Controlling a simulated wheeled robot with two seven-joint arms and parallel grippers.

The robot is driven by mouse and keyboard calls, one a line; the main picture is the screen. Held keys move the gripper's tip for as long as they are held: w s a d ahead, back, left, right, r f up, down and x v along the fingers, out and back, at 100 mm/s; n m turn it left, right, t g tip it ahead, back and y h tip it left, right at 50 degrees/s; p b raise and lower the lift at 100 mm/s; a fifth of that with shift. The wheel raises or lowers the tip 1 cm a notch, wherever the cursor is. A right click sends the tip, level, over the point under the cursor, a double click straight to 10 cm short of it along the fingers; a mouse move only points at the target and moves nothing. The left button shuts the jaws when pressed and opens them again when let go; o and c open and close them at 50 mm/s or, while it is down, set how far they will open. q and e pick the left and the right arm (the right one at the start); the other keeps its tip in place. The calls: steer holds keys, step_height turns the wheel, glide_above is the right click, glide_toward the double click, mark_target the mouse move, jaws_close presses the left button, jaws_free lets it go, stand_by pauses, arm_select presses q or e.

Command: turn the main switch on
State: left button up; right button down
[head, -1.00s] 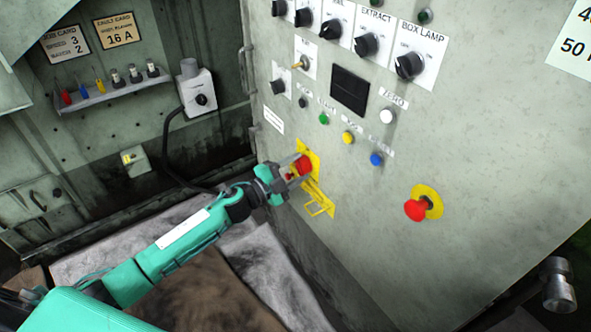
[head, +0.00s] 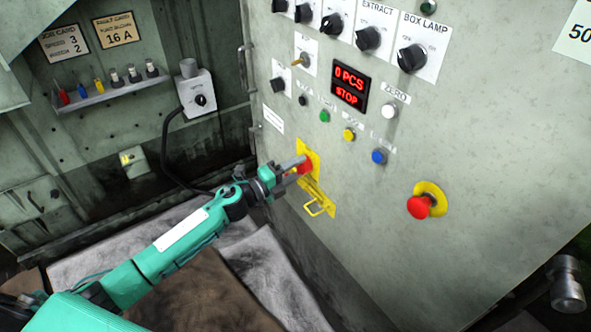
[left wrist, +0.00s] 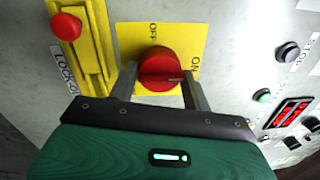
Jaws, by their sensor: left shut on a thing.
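The main switch is a red rotary knob (head: 305,166) on a yellow plate (head: 315,160) low on the grey panel. In the left wrist view the red knob (left wrist: 160,70) sits between my fingers, and its pale mark points right, toward the ON label (left wrist: 194,66); OFF (left wrist: 153,31) is at the top of the plate. My left gripper (head: 294,168) is shut on the knob, and it also shows in the left wrist view (left wrist: 160,82). The display (head: 350,87) is lit red and reads "0 PCS STOP". My right gripper is not in view.
Beside the switch is a yellow lock-off piece (left wrist: 90,45) with a red button and a yellow loop (head: 319,207). A red mushroom button (head: 419,207) is to the right. Push buttons and black selector knobs fill the panel above. A tool shelf (head: 110,93) is on the left wall.

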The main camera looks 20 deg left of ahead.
arm_select(q)
steer(key=shift+s+d+f, duration=0.1)
steer(key=shift+f, duration=0.1)
steer(key=o, duration=0.9)
steer(key=shift+o, duration=0.2)
steer(key=shift+r, duration=0.1)
steer(key=v, duration=1.3)
steer(key=shift+s+a, duration=0.25)
